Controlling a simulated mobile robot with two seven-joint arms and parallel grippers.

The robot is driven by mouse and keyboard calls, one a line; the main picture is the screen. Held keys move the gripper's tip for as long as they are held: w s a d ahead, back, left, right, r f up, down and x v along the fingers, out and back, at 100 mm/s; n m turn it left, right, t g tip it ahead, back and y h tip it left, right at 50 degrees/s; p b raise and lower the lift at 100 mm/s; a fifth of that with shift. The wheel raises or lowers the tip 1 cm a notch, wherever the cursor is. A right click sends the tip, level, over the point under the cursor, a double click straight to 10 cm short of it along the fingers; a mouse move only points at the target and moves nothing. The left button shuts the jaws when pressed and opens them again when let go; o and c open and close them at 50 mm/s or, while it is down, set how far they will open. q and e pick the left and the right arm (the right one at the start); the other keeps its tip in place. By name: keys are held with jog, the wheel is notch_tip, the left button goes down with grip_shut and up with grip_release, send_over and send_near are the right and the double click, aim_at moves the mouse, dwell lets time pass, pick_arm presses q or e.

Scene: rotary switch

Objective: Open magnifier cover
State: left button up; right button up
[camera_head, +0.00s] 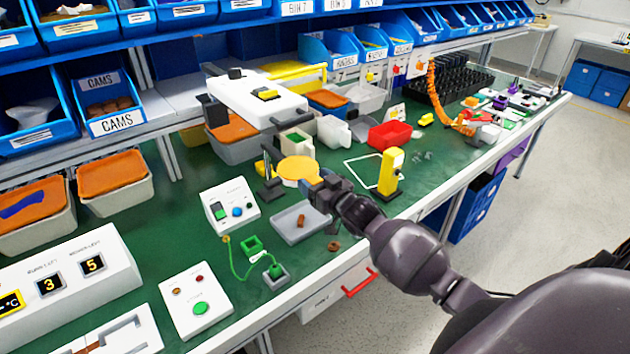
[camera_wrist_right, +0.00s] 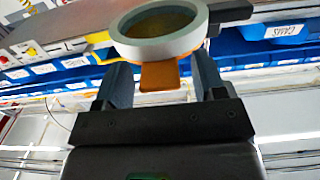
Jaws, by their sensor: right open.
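The magnifier's round yellow-orange cover (camera_head: 297,168) shows in the head view, beside a dark stand with a yellow part (camera_head: 268,178). In the right wrist view the magnifier shows as a pale grey ring (camera_wrist_right: 160,47) with an orange tab (camera_wrist_right: 160,76) below it. My right gripper (camera_head: 318,184) is at the near right edge of the cover. Its two fingers (camera_wrist_right: 161,82) are open, one on each side of the tab, with gaps between tab and fingers. The cover looks closed in the head view. My left gripper is not in view.
A grey tray (camera_head: 287,232) with a small brown piece lies below the magnifier. A white switch box (camera_head: 230,204) stands to its left, a yellow upright device (camera_head: 390,173) to its right. A red bin (camera_head: 390,136) and a large white machine (camera_head: 256,100) stand behind.

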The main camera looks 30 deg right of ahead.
jog(key=shift+w, duration=0.15)
jog(key=shift+c, duration=0.2)
grip_shut()
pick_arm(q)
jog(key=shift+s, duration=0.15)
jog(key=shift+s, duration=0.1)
pick_arm(e)
jog(key=shift+r, duration=0.1)
jog(key=shift+r, duration=0.1)
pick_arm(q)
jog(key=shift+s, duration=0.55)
pick_arm(e)
jog(key=shift+r, duration=0.2)
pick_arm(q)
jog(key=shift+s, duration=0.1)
pick_arm(e)
jog(key=shift+w, duration=0.1)
